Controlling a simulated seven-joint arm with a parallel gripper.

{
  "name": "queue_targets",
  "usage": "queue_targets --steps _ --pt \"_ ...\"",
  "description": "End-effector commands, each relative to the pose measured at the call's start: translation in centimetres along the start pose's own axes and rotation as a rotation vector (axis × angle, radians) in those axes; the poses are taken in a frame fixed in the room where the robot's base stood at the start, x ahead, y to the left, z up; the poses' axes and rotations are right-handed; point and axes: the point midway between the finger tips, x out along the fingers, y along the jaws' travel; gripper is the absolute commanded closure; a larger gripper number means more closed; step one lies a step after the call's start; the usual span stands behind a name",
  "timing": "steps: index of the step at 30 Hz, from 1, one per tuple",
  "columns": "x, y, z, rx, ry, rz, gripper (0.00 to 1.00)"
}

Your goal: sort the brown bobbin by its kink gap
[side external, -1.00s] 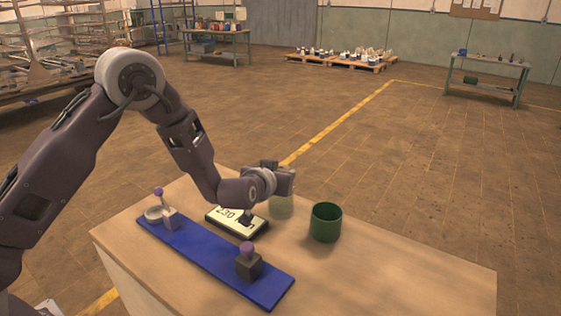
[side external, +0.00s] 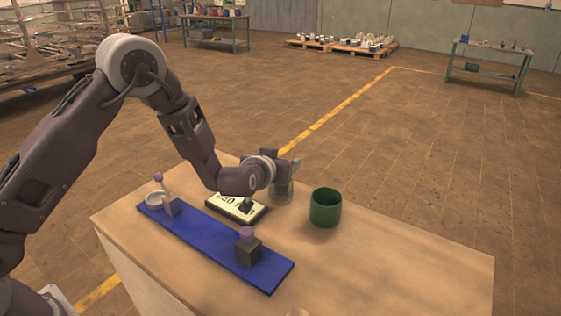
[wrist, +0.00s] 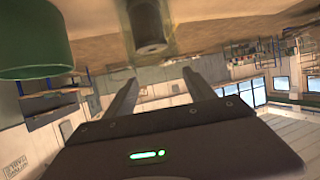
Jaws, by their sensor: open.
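My gripper (side external: 284,169) is open over the far side of the table, just above a pale see-through jar (side external: 282,194). In the wrist view its two fingers (wrist: 160,78) are apart with nothing between them. A dark-framed display (side external: 236,208) has digits partly hidden by my arm. A blue board (side external: 215,240) carries two blocks with purple tops (side external: 247,248) (side external: 168,194).
A green cup (side external: 325,208) stands right of the jar; it also shows upper left in the wrist view (wrist: 35,50). The right tabletop is clear.

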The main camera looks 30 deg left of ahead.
Motion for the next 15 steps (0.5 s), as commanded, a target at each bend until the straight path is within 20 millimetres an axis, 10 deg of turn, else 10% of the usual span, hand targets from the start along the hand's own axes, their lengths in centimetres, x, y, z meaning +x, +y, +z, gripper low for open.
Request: queue_targets --steps 15 --pt "-2.4 0.0 -5.8 -0.001 0.004 0.001 0.37"
